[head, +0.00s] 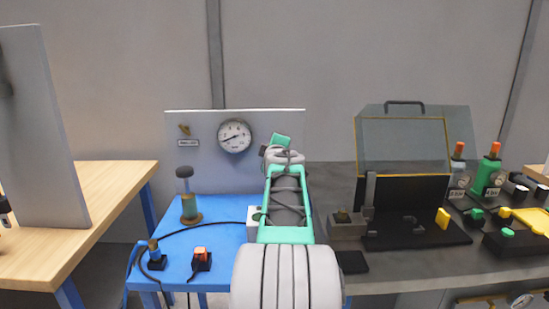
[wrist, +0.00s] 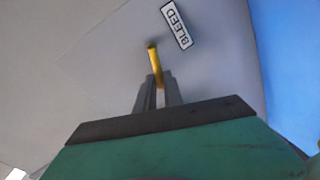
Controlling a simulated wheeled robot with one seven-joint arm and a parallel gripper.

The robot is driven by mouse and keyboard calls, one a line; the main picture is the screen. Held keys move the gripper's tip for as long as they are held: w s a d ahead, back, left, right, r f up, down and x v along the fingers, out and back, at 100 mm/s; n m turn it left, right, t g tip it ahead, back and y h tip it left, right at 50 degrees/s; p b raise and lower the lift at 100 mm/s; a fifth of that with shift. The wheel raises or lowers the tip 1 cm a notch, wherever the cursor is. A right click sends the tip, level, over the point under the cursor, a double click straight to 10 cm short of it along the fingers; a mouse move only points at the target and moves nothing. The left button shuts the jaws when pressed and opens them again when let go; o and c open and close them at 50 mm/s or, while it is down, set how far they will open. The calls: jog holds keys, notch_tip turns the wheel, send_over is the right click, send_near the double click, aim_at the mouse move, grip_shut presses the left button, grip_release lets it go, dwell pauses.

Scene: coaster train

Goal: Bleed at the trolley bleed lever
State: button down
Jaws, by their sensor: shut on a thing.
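The yellow bleed lever (wrist: 153,58) sticks out from the grey panel (wrist: 105,70) in the wrist view, beside a white label reading BLEED (wrist: 177,25). My gripper (wrist: 158,82) is shut on the lever's outer end, with a finger on either side of it. In the head view my arm reaches to the right part of the upright panel (head: 215,172), above the blue trolley (head: 215,235). There my arm hides the bleed lever and its label.
A round gauge (head: 235,136) and another brass-coloured lever (head: 184,130) are on the panel, left of my arm. A plunger-like pump (head: 189,205) and a red-orange switch (head: 200,259) stand on the trolley.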

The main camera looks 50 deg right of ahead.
jog(key=shift+w+a+f+n+g+h+b, duration=0.1)
jog(key=shift+f+n+g+h+b, duration=0.1)
jog(key=shift+f+n+b, duration=0.4)
jog(key=shift+w+a+f+n+g+h+b, duration=0.1)
jog(key=shift+f+n+g+h+b, duration=0.15)
jog(key=shift+n+b, duration=0.65)
jog(key=c, duration=1.5)
grip_release()
jog(key=shift+o, duration=0.2)
jog(key=shift+s, duration=0.1)
jog(key=v, duration=0.7)
jog(key=shift+s+a, duration=0.2)
jog(key=shift+a, duration=0.05)
jog(key=shift+r, duration=0.1)
